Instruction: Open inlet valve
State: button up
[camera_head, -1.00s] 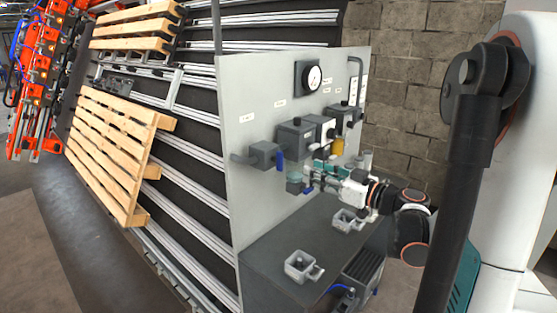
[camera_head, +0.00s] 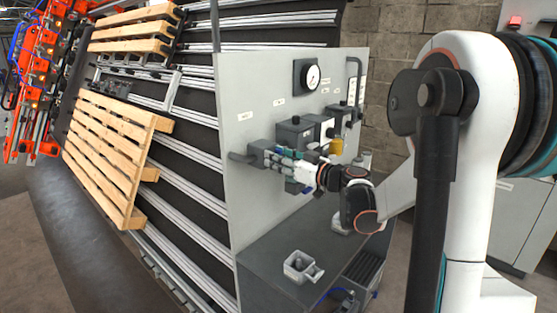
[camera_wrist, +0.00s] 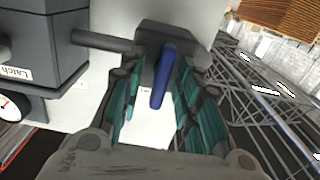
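The valve at the left end of the panel row is a grey block (camera_head: 259,150) with a pipe stub. In the wrist view the block (camera_wrist: 150,52) carries a blue lever (camera_wrist: 166,76), which points down the picture. My gripper (camera_wrist: 156,88) is open, with one teal-padded finger on each side of the lever. Clear gaps show between the lever and both fingers. In the head view my gripper (camera_head: 276,157) reaches in from the right in front of the valve and hides the lever. The valve's name label cannot be read.
A gauge (camera_head: 313,76) sits above on the grey panel (camera_head: 243,200). Beside the valve is a grey box (camera_wrist: 50,45) labelled Latch. A yellow part (camera_head: 336,146) is further right. Wooden pallets (camera_head: 110,150) lean at left.

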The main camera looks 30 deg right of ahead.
grip_shut()
jog(key=shift+m, duration=0.3)
jog(key=m, duration=0.3)
jog(key=shift+d+m, duration=0.15)
jog(key=shift+m, duration=0.25)
jog(key=m, duration=0.4)
jog(key=shift+d+f, duration=0.1)
jog(key=m, duration=0.5)
jog(key=shift+f, duration=0.1)
jog(key=shift+d+f+m, duration=0.1)
jog(key=shift+f+m, duration=0.05)
jog(key=shift+m, duration=2.15)
